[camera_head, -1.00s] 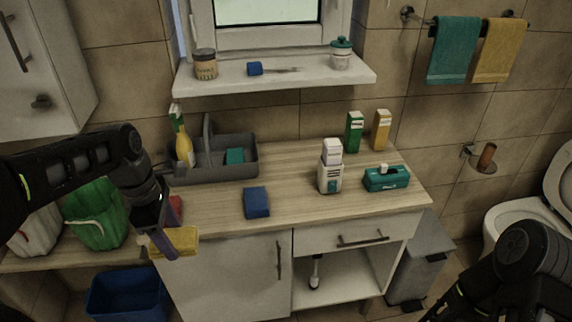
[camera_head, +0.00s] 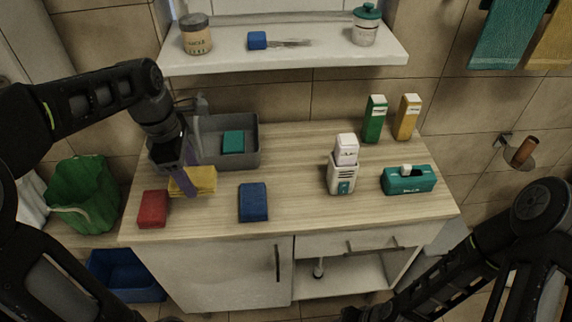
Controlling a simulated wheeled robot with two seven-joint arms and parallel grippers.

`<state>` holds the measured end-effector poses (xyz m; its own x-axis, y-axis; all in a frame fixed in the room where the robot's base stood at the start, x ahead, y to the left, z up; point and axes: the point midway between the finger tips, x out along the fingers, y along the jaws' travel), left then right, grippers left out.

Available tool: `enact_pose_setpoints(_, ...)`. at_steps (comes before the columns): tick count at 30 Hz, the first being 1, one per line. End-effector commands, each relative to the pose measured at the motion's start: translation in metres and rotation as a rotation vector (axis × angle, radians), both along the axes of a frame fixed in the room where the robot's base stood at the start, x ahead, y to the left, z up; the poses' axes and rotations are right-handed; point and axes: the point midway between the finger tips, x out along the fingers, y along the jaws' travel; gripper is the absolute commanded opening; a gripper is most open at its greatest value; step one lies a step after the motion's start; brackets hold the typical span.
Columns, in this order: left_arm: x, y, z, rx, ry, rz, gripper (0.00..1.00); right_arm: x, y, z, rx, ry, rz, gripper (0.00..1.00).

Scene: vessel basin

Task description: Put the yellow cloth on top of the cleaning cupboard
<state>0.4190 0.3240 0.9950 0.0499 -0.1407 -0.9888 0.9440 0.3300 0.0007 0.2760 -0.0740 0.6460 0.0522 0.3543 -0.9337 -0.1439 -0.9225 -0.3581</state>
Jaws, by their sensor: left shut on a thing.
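The yellow cloth (camera_head: 203,180) is a folded piece at the left part of the wooden top of the cleaning cupboard (camera_head: 300,205). My left gripper (camera_head: 186,181) is shut on the cloth, its fingers pointing down over the left side of it. The cloth is over the top, between the red block and the grey caddy; I cannot tell whether it touches the wood. My right arm comes in at the lower right, and its gripper is not clearly visible.
A red sponge (camera_head: 153,208) and a blue sponge (camera_head: 253,202) lie near the front edge. A grey caddy (camera_head: 247,157) stands behind the cloth. A white-and-teal device (camera_head: 342,172), a teal box (camera_head: 408,180), and green (camera_head: 375,119) and yellow (camera_head: 407,117) cartons stand to the right.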

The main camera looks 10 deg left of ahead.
Motion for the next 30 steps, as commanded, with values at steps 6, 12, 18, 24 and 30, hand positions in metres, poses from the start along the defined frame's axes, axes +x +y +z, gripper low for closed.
enact_pose_setpoints(6, 0.000, 0.000, -0.001, 0.000, 0.001, 0.000, 0.20, 0.000, 0.000, 0.000, 0.000, -0.001, 0.000, 0.36)
enact_pose_setpoints(12, -0.001, 0.000, -0.026, -0.002, 0.005, -0.001, 0.20, 0.000, 0.000, 0.003, -0.001, 0.000, 0.000, 0.36)
enact_pose_setpoints(18, -0.001, 0.000, -0.058, -0.001, 0.004, -0.001, 0.20, 0.000, 0.000, 0.006, -0.002, 0.002, -0.001, 0.36)
enact_pose_setpoints(24, 0.000, 0.000, -0.063, 0.001, 0.000, 0.000, 0.20, 0.000, 0.000, 0.006, -0.002, 0.002, -0.001, 0.36)
enact_pose_setpoints(30, 0.000, 0.000, -0.066, -0.001, 0.002, 0.000, 0.20, 0.000, 0.000, 0.006, -0.002, 0.002, -0.002, 0.36)
